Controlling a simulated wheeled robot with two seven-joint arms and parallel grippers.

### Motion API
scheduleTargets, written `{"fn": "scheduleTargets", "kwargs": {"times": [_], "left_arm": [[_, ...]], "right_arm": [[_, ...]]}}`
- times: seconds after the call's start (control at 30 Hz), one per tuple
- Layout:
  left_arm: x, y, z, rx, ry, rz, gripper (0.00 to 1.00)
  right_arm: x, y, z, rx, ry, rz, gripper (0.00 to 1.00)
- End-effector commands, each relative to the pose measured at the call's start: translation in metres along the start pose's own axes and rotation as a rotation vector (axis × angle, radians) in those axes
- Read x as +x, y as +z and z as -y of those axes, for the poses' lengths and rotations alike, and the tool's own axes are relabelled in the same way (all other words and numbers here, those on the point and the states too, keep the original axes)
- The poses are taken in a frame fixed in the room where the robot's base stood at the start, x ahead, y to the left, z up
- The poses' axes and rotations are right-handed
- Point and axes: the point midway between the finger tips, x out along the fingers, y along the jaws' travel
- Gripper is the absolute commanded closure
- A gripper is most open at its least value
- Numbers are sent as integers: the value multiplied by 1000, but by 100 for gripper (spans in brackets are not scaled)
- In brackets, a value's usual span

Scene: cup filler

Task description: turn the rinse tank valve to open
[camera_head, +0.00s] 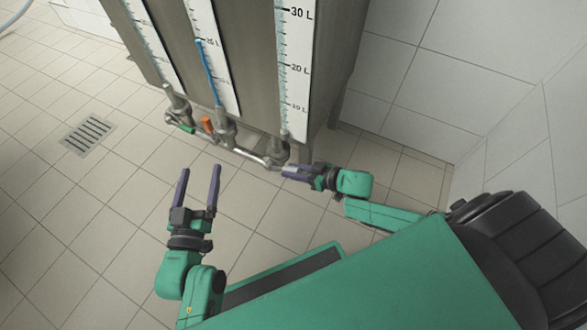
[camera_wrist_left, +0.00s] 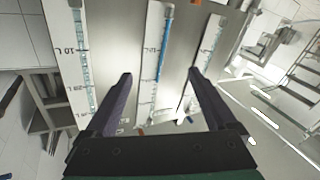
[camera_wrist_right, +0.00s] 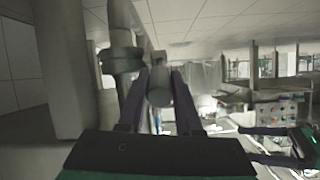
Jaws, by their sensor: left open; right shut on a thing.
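A steel tank unit (camera_head: 345,40) with upright litre scales stands at the top of the head view. Valves sit along its lower front: one with a green handle (camera_head: 181,126), one with an orange handle (camera_head: 207,124), and a right-hand valve (camera_head: 279,152) under the right scale. No label tells which one is the rinse tank valve. My right gripper (camera_head: 290,171) is shut at the right-hand valve, on its handle, which the fingers mostly hide. In the right wrist view the fingers meet just at a grey rounded valve part (camera_wrist_right: 160,88). My left gripper (camera_head: 201,168) is open and empty, below the other valves.
The middle scale shows a blue column (camera_head: 208,72); it also shows in the left wrist view (camera_wrist_left: 162,55). A floor drain (camera_head: 87,135) lies at left. A tiled wall (camera_head: 450,80) closes the right side. The tiled floor around my left gripper is clear.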

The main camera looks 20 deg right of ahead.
Motion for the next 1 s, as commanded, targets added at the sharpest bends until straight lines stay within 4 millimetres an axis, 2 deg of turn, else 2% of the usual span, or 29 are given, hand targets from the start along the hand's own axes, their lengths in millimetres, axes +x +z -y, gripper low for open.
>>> {"fn": "scheduleTargets", "kwargs": {"times": [0.1, 0.3, 0.43, 1.0], "left_arm": [[-26, 45, -2, -41, -18, 142, 10], [-82, 118, -10, -112, -44, 378, 10], [-91, 123, -13, -121, -46, 418, 10], [-86, 96, -20, -109, -34, 447, 10]], "right_arm": [[-2, 0, 0, -1, 5, 22, 100], [-2, -3, 0, 0, 9, 45, 100], [-2, -5, 1, 0, 13, 60, 100], [-1, -12, 2, 0, 27, 127, 100]]}}
